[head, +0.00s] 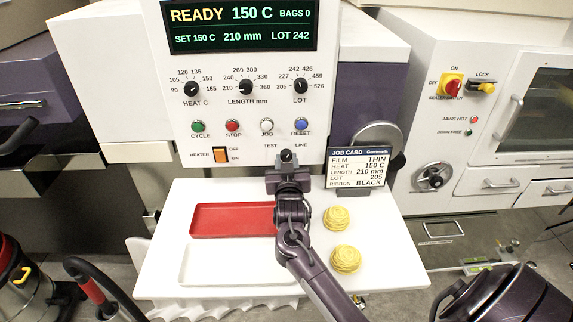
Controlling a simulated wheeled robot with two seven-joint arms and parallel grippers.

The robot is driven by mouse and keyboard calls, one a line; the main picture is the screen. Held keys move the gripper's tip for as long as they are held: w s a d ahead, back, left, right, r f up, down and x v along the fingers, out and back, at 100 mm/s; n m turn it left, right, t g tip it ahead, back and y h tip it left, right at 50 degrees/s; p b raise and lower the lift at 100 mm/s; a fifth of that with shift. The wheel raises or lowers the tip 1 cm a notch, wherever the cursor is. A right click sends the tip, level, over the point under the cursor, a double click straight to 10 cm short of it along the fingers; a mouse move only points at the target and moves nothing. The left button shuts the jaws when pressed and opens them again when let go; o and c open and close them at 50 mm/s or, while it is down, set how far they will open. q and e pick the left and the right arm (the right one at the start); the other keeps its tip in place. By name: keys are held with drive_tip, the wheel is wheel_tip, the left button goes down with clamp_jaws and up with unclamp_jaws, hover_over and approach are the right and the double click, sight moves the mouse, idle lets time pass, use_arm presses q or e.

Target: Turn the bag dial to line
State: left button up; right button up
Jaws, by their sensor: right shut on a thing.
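The selector dial (286,156) is a small black knob low on the white control panel, between the labels TEST on its left and LINE on its right. Its pointer is too small to read surely. My right gripper (287,166) comes up from below, with its jaws shut on the dial and covering its lower part. Any label under the dial is hidden by the gripper. My left gripper is not in view. The display (240,27) reads READY, 150 C, BAGS 0, 210 mm, LOT 242.
Above are the heat, length and lot dials (300,86), colored buttons and the heater switch (221,155). A job card (357,168) stands right of my gripper. On the white table lie a red tray (232,206), a white tray (225,282) and two yellow coils (345,258).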

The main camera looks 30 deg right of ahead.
drive_tip(key=shift+m, duration=0.5)
idle(0.3)
drive_tip(key=o, duration=1)
drive_tip(key=shift+c, duration=0.2)
drive_tip(key=b+v, duration=0.2)
drive_tip(key=v, duration=0.6)
